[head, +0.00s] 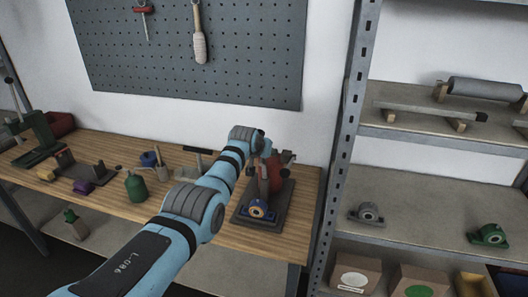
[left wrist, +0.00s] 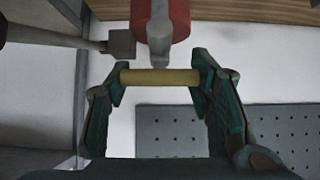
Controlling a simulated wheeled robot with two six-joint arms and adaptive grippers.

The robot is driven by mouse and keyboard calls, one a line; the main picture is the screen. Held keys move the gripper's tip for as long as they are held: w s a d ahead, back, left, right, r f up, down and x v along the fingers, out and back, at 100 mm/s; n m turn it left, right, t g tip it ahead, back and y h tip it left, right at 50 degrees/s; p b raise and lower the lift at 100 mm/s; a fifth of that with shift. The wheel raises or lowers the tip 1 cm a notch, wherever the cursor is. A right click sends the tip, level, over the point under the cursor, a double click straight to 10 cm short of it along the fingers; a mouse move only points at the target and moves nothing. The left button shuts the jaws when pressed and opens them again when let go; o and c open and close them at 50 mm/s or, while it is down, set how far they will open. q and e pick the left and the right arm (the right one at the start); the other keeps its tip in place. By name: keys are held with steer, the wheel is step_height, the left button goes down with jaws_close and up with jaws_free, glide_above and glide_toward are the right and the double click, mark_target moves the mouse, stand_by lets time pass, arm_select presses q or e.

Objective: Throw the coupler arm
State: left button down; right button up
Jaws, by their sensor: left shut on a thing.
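In the left wrist view, my left gripper (left wrist: 160,78) is shut on a yellow round bar (left wrist: 158,77), which lies crosswise between its two fingers. The bar looks like the grip of the coupler arm, but its link to the rest is hard to make out. A red cylinder (left wrist: 160,20) with a grey tip is just beyond the bar. In the head view, my left arm reaches over the bench to a fixture with a dark base plate (head: 243,215), a blue-ringed part (head: 257,209) and a red body (head: 274,172). My wrist partly hides the fixture. My right gripper is out of view.
A pegboard (head: 190,55) hangs behind. A metal rack post (head: 345,130) and shelves (head: 420,190) stand close at right.

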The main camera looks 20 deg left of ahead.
arm_select(q)
steer(key=shift+r, duration=0.1)
steer(key=c, duration=1.1)
jaws_free()
steer(key=o, duration=0.4)
steer(key=shift+w+f, duration=0.2)
steer(key=v, duration=1.2)
